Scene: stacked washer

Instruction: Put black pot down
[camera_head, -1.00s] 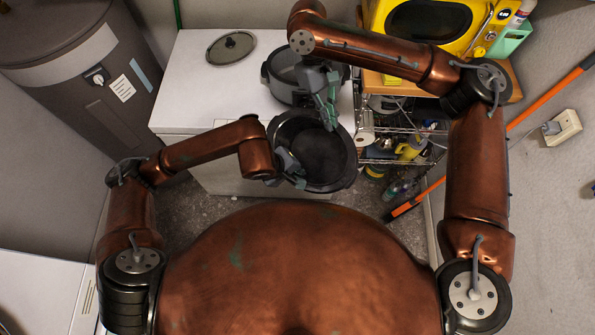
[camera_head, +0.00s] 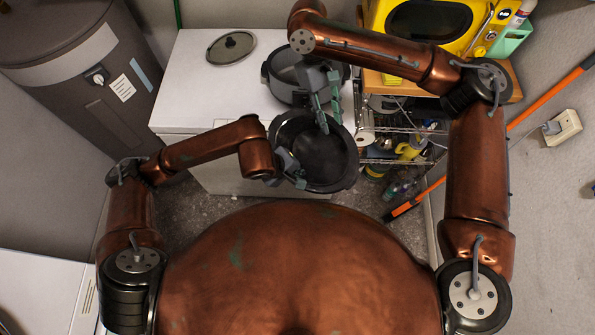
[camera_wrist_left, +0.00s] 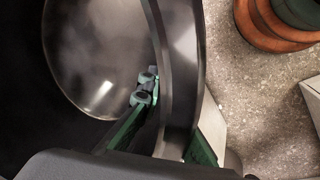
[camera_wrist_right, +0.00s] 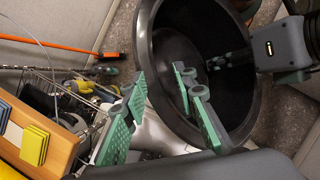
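The black pot (camera_head: 322,155) is at the front right edge of the white appliance top (camera_head: 205,95). It is empty, and I cannot tell whether it touches the surface. My left gripper (camera_head: 293,172) is at its near-left side. In the left wrist view, the left fingers (camera_wrist_left: 172,135) are on either side of the pot wall (camera_wrist_left: 180,75), shut on it. My right gripper (camera_head: 326,112) is over the pot's far rim. In the right wrist view, its fingers (camera_wrist_right: 158,118) are spread apart, one over the pot opening (camera_wrist_right: 190,60) and one outside the rim.
A grey pot (camera_head: 283,75) stands on the white top just behind the black pot. A glass lid (camera_head: 231,47) lies at the back left. A wire rack (camera_head: 400,150) with bottles is to the right, below a yellow microwave (camera_head: 430,20). The left part of the top is clear.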

